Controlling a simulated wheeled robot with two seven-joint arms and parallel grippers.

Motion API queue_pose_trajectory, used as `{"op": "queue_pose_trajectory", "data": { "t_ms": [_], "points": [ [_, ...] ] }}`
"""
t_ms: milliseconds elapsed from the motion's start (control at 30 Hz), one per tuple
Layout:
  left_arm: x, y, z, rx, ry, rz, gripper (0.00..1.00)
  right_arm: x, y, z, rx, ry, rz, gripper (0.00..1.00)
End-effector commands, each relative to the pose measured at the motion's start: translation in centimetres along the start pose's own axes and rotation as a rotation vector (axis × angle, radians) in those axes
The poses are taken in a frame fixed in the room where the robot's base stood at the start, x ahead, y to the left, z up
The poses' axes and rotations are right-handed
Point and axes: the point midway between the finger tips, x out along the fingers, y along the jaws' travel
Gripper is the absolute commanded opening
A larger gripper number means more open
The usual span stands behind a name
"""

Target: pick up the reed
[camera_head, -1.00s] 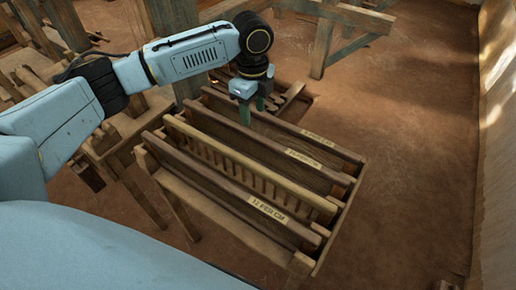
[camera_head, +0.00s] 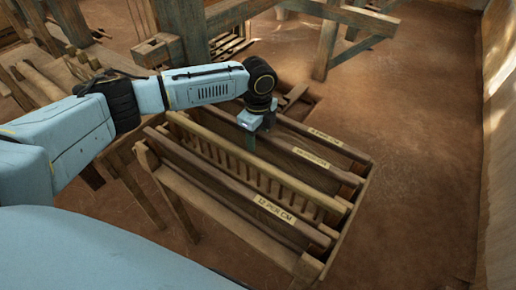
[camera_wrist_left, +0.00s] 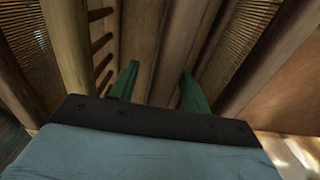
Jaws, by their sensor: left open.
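Several reeds stand side by side in a wooden rack (camera_head: 172,177). The front reed (camera_head: 228,185) has a label reading "12 PER CM". Two reeds behind it (camera_head: 306,157) (camera_head: 330,141) carry labels too small to read surely. My left gripper (camera_head: 258,133) is open and points down over the rack, behind its pale slotted bar (camera_head: 283,182). In the left wrist view, the green fingers (camera_wrist_left: 159,72) are spread above brown wood, with nothing visibly held. Fine reed wires (camera_wrist_left: 244,38) show to their right, and more at far left. Whether the fingers touch anything is unclear. My right gripper is out of view.
Loom timbers (camera_head: 186,45) stand behind and left of the rack. A wooden post with a brace (camera_head: 327,45) stands farther back. The brown earth floor (camera_head: 425,150) to the right is clear, up to a pale wall (camera_head: 498,130).

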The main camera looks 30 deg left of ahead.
Motion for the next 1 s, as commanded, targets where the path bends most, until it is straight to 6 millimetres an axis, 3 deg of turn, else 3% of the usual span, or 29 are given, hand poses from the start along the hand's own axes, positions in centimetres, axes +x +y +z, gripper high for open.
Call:
{"op": "queue_pose_trajectory", "data": {
  "t_ms": [33, 133, 467, 1000],
  "points": [
    [0.68, -0.02, -0.01, 0.0, 0.0, -0.001, 0.47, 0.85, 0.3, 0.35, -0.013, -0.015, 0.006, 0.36],
    [0.7, -0.03, -0.01, 0.0, 0.0, -0.001, 0.45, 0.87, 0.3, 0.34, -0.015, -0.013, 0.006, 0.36],
    [0.76, -0.02, 0.0, 0.0, 0.0, -0.001, 0.01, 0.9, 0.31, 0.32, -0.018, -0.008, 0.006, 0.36],
    [0.63, -0.04, 0.0, 0.0, 0.0, -0.002, 0.0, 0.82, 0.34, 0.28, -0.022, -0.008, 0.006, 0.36]
  ]
}}
